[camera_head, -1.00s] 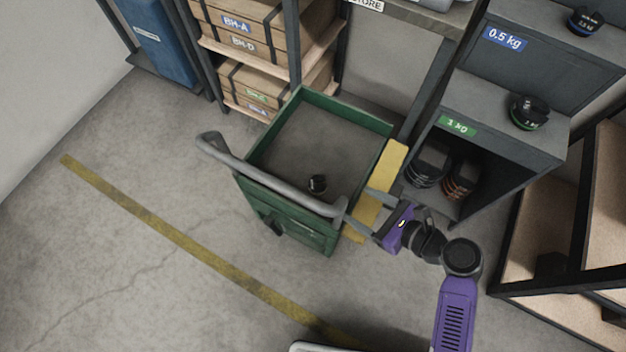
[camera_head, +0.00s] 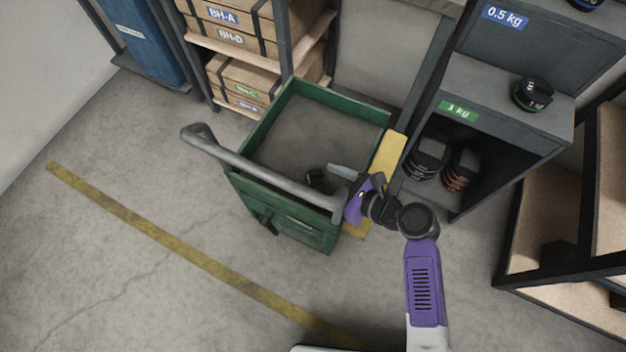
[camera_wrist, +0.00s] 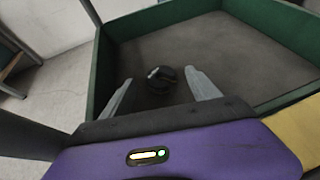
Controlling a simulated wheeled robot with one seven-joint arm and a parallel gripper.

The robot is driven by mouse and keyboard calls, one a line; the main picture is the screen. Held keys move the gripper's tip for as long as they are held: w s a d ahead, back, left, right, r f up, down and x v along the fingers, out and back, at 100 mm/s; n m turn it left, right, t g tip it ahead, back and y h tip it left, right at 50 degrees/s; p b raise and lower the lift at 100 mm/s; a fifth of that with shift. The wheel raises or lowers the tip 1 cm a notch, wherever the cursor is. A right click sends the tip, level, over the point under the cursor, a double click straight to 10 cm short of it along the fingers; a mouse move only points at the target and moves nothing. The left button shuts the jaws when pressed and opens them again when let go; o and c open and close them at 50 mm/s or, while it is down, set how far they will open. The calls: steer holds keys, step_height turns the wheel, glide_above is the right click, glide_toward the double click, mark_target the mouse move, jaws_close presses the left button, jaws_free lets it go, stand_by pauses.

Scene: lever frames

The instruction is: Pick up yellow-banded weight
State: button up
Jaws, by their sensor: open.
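A small black weight (camera_head: 315,178) lies on the floor of the green cart (camera_head: 262,125). It also shows in the wrist view (camera_wrist: 161,79), where it sits beyond and between my fingertips; a band colour cannot be made out. My gripper (camera_head: 338,174) is open and empty at the cart's near right side, just to the right of the weight in the head view. In the wrist view both grey fingers (camera_wrist: 165,88) are spread apart, and the weight is not between the pads.
The cart's grey handle (camera_head: 250,176) runs close beside my gripper. A yellow panel (camera_head: 388,157) stands at the cart's right. A grey shelf (camera_head: 515,125) with several dark weights is further right. Boxes (camera_head: 225,45) stand on a rack behind.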

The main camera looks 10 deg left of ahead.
mark_target(314, 173)
steer(key=x, duration=0.2)
steer(key=shift+w+a+f+b, duration=0.15)
steer(key=shift+a+f+b, duration=0.05)
steer(key=shift+b, duration=0.1)
steer(key=shift+c, duration=0.2)
steer(key=c, duration=1.5)
steer(key=shift+r, duration=0.1)
